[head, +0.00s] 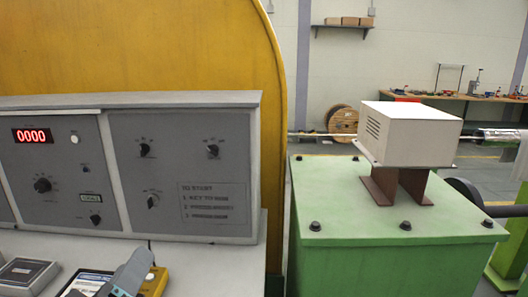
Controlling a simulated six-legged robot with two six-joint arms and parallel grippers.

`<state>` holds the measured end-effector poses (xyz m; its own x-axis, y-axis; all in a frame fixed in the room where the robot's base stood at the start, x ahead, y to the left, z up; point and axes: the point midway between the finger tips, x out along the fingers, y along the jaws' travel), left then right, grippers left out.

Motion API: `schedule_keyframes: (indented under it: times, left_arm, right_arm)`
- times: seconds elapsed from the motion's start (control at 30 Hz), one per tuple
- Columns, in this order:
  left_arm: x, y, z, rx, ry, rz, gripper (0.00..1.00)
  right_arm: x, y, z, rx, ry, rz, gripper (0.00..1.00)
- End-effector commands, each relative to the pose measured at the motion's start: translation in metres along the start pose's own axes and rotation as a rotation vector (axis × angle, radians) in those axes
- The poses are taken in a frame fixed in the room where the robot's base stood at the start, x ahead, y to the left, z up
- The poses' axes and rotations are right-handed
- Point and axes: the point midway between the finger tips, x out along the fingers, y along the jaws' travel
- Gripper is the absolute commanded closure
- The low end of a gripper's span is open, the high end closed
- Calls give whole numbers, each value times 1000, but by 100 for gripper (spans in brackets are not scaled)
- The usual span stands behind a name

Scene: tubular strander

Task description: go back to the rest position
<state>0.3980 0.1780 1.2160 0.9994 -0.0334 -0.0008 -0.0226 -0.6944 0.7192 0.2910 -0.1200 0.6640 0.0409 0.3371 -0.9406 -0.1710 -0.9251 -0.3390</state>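Part of my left gripper (132,272), grey, shows at the bottom edge of the head view, in front of the console's shelf. Only a small piece of it is in the picture, so whether its fingers are apart or together is hidden. It overlaps the devices lying there, and I cannot tell whether it touches them. My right gripper is not in view.
A grey control panel (190,165) with knobs and a red display (35,136) reading 0000 stands at left. A yellow handheld device (154,284) and a grey device (26,274) lie below it. A green machine block (370,255) carrying a white box (415,130) stands right.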

Motion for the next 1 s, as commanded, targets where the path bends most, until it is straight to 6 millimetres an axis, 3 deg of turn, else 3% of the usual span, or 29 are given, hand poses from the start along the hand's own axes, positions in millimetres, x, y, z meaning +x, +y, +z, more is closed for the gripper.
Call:
schedule_keyframes:
  times: [0.17,0.57,0.77,0.87,1.0]
  left_arm:
    - [3,-5,-3,0,8,-16,63]
    - [59,-98,65,135,-136,-300,63]
    - [77,-174,128,257,-303,-450,63]
    - [75,-229,178,321,-454,-531,63]
    - [44,-308,261,362,-729,-614,63]
  right_arm:
    - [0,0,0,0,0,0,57]
    - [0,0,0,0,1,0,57]
    - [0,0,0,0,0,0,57]
    - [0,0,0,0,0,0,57]
    - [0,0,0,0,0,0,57]
